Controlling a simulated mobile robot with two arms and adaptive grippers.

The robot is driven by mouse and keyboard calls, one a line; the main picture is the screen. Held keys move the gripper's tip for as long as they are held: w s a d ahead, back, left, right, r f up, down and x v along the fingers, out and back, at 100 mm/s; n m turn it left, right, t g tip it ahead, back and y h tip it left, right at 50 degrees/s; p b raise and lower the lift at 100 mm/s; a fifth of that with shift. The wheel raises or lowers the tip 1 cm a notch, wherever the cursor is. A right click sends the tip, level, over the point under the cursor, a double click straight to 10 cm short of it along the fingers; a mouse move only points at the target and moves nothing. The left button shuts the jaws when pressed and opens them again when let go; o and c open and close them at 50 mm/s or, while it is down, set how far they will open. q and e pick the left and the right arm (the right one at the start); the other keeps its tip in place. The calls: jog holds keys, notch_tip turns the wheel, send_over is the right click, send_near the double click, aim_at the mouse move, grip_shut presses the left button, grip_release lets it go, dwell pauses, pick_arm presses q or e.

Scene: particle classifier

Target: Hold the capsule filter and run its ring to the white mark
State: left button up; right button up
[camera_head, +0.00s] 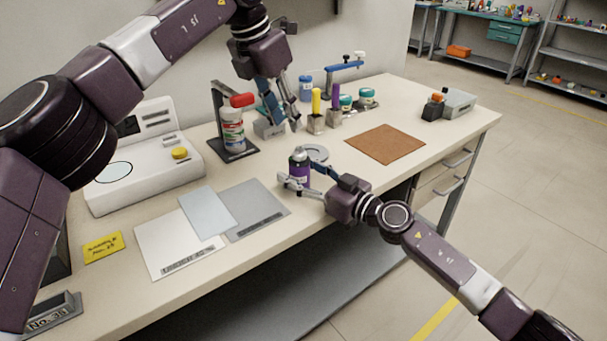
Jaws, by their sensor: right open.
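A small purple cylinder with a dark top (299,166), which appears to be the capsule filter, stands upright on the table. My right gripper (305,183) is open, with its fingers low around the cylinder; I cannot tell whether they touch it. The ring and the white mark cannot be made out at this size. My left gripper (284,115) points down above the back of the table, behind the cylinder and apart from it. Its two fingers are spread with nothing seen between them.
A white jar (232,134) stands in a black stand left of my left gripper. Yellow- and purple-handled tools (316,112) stand to its right. A white instrument (145,165) is at left, with flat sheets (180,243) in front. A brown mat (385,144) lies clear at right.

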grip_shut()
dwell(0.8)
dwell(0.4)
